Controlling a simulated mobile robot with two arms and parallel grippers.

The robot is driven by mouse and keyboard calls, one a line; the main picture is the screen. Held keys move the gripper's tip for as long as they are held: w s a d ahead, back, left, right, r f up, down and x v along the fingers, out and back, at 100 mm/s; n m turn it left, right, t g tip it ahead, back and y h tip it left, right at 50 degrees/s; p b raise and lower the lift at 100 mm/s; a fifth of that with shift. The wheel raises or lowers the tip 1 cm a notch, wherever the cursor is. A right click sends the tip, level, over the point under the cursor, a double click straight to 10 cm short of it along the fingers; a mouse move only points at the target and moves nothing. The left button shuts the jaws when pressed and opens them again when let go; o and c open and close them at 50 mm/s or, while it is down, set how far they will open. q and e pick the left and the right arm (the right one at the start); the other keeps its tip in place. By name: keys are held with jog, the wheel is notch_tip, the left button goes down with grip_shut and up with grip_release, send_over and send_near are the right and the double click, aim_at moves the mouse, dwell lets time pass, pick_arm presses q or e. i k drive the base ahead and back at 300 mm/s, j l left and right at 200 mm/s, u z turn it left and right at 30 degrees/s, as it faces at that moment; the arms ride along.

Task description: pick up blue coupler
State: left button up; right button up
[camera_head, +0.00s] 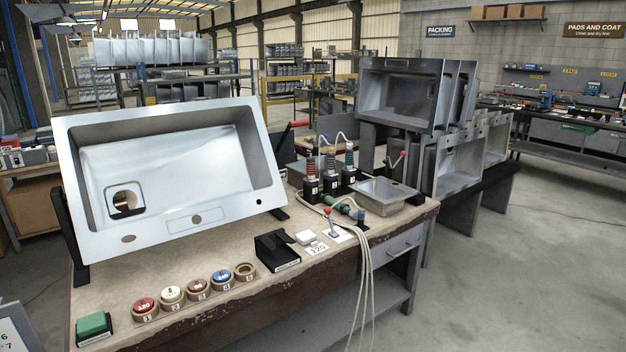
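A small blue piece (361,215), likely the blue coupler, stands near the front right edge of the workbench, beside a green-handled hose tool (342,207). It is small, and its exact shape is hard to make out. Neither of my grippers is in view.
A large steel sink (270,190) leans on the workbench (215,320). Numbered discs (145,304), a black tray (277,250), a red-knobbed lever (328,211) and a small basin (380,198) share the top. Pale hoses (369,270) hang over the front edge. Floor at right is clear.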

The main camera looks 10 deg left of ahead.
aim_at(361, 215)
jog(key=u, duration=0.4)
jog(key=i+l+u, duration=0.25)
jog(key=u, duration=0.15)
jog(key=i+l+u, duration=0.2)
jog(key=l+u, duration=0.25)
jog(key=i+l+u, duration=0.15)
jog(key=l+u, duration=0.25)
jog(key=j, duration=0.1)
